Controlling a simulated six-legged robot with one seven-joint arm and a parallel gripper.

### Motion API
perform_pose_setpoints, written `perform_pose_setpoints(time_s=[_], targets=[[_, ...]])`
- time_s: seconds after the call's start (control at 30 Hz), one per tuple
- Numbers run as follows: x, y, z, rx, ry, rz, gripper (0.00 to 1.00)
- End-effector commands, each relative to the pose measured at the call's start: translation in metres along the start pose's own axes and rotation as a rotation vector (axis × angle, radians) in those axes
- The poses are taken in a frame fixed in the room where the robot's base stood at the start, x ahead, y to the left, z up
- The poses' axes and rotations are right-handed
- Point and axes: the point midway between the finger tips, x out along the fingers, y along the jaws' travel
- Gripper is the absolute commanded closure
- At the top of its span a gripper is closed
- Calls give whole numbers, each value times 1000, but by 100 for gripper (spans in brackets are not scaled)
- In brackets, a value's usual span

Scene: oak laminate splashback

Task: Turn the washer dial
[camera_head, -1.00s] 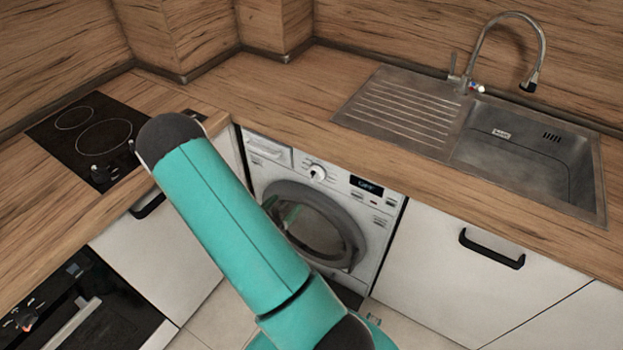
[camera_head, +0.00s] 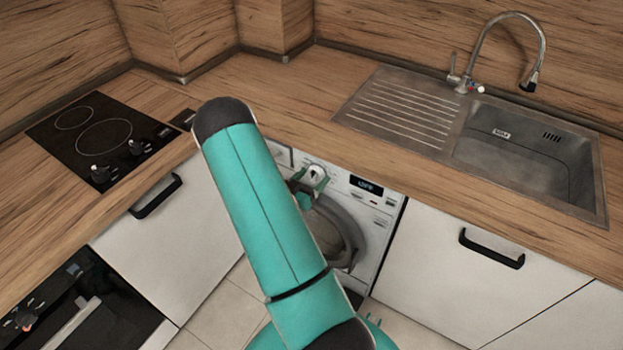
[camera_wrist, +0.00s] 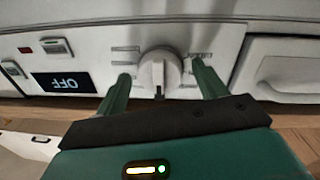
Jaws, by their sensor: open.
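The washer dial (camera_wrist: 159,72) is a round white knob on the washer's front panel, seen close up in the wrist view. In the head view the dial (camera_head: 316,173) shows at the top of the washing machine (camera_head: 372,215). My gripper (camera_wrist: 162,88) is open, with one green finger on each side of the dial; I cannot tell whether either touches it. In the head view my gripper (camera_head: 305,186) is at the dial, partly hidden by my teal arm. The washer display (camera_wrist: 66,83) appears upside down in the wrist view and reads OFF.
A detergent drawer (camera_wrist: 288,68) lies beside the dial. The wooden worktop (camera_head: 300,110) overhangs the washer. A sink (camera_head: 525,150) is to the right and a black hob (camera_head: 75,125) to the left. A white cupboard with a black handle (camera_head: 491,248) stands right of the washer.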

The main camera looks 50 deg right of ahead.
Motion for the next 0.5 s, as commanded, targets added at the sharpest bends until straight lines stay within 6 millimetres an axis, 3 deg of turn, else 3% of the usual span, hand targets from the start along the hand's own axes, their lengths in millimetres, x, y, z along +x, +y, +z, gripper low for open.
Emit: perform_pose_setpoints(time_s=[0.27, 0.5], targets=[[2, 0, 0, 0, 0, -1, 29], [2, 0, 0, 0, 0, -1, 74]])
